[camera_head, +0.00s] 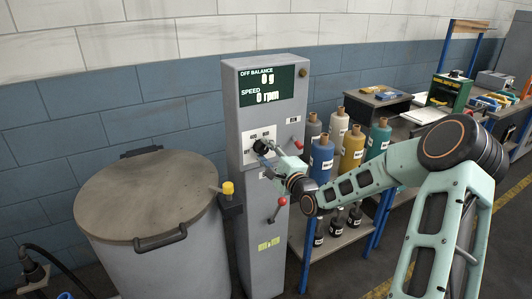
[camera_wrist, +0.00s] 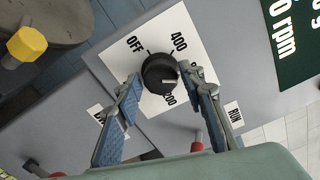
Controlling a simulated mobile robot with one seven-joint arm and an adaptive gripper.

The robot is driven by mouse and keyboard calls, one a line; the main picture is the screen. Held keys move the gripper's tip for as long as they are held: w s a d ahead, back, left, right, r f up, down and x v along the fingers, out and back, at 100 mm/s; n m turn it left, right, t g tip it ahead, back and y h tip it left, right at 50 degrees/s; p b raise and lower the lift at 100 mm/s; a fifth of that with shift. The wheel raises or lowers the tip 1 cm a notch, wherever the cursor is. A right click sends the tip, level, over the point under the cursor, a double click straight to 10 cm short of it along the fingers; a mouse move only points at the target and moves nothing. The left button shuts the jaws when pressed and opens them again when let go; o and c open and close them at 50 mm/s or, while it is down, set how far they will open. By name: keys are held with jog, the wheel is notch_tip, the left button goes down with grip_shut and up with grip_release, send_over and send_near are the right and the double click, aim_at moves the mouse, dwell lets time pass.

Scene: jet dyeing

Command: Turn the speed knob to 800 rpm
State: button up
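The black speed knob (camera_wrist: 160,73) sits on a white dial plate (camera_wrist: 150,103) marked OFF, 400 and a partly covered number ending in 200. A pale mark shows on the knob's lower right side. The knob also shows on the grey control cabinet in the head view (camera_head: 261,145). My gripper (camera_wrist: 161,76) is open, with one finger on each side of the knob and the tips very close to it. I cannot tell whether they touch it. The right finger hides part of the dial scale. The display (camera_head: 266,87) reads 0 rpm.
A red-knobbed lever (camera_head: 281,203) sticks out low on the cabinet. A yellow knob (camera_head: 228,188) stands at its left, beside a large lidded grey drum (camera_head: 150,195).

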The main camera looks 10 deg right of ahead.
jog(key=shift+o, duration=0.8)
jog(key=v, duration=1.2)
